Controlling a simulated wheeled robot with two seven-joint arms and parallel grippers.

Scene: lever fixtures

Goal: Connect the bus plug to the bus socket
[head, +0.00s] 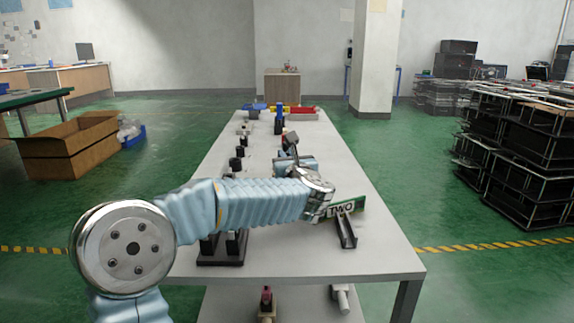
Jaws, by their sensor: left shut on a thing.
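My left arm reaches in from the left across the grey table (312,136). Its wrist bends back over the middle of the table. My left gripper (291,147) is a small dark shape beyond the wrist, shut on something. The held thing is mostly hidden by the wrist, and I cannot tell its shape. I cannot make out for sure which thing is the bus plug or the bus socket. My right gripper is not in view.
Black fixtures line the left side. A blue upright piece (279,121) and a red bin (303,110) are farther back. The right side behind the sign is bare.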

